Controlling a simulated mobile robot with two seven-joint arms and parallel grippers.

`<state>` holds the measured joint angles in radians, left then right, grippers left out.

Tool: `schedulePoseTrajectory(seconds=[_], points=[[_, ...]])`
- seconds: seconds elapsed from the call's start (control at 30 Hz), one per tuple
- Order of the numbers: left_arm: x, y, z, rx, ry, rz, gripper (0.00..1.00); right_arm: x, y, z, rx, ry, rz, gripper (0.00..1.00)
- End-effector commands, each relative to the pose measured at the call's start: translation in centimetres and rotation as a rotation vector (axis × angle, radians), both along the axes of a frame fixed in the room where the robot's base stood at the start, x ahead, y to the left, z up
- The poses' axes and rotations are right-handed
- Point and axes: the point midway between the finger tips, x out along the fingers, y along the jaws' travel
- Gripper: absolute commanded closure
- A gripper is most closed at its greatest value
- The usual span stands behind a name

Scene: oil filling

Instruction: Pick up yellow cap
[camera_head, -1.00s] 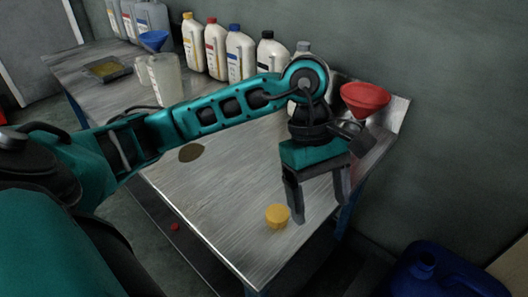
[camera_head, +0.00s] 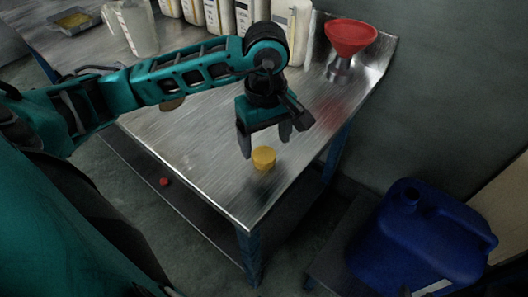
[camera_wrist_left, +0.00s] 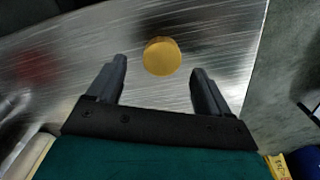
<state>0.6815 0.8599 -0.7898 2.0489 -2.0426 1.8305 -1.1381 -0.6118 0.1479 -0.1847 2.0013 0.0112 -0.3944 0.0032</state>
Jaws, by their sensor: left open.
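The yellow cap (camera_head: 263,158) lies on the metal table (camera_head: 200,150) near its front right corner. My left gripper (camera_head: 265,147) is open and hangs just above and behind the cap, its fingers pointing down. In the left wrist view the yellow cap (camera_wrist_left: 162,56) sits just beyond the fingertips, centred roughly between the two fingers of the left gripper (camera_wrist_left: 157,75). Nothing is between the fingers. My right gripper is not in view.
A red funnel (camera_head: 351,38) stands at the table's back right. Several white bottles (camera_head: 291,25) and a clear jug (camera_head: 133,27) line the back. A blue canister (camera_head: 420,240) is at lower right. A small red object (camera_head: 164,182) lies below the table's front edge.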

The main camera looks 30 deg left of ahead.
Motion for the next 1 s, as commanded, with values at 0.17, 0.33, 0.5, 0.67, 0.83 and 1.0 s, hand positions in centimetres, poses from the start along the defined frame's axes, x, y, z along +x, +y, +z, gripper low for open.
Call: schedulePoseTrajectory(seconds=[0.17,0.33,0.5,0.67,0.83,1.0], points=[[-0.4,-0.1,-2.8,-0.002,0.003,0.001,0.2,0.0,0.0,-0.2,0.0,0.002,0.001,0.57],[-0.4,-0.1,-3.7,-0.001,0.0,0.0,0.2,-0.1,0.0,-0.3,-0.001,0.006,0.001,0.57],[-0.4,-0.1,-3.6,-0.001,0.0,0.0,0.2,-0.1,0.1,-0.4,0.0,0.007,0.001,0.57],[-0.4,-0.1,-3.6,-0.001,0.0,0.0,0.35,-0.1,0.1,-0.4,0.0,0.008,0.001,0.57],[-0.4,-0.1,-3.6,-0.001,0.0,0.0,0.51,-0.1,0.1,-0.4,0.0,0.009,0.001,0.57],[-0.4,-0.1,-3.6,-0.001,0.0,0.001,0.67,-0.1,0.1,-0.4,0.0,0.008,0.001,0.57]])
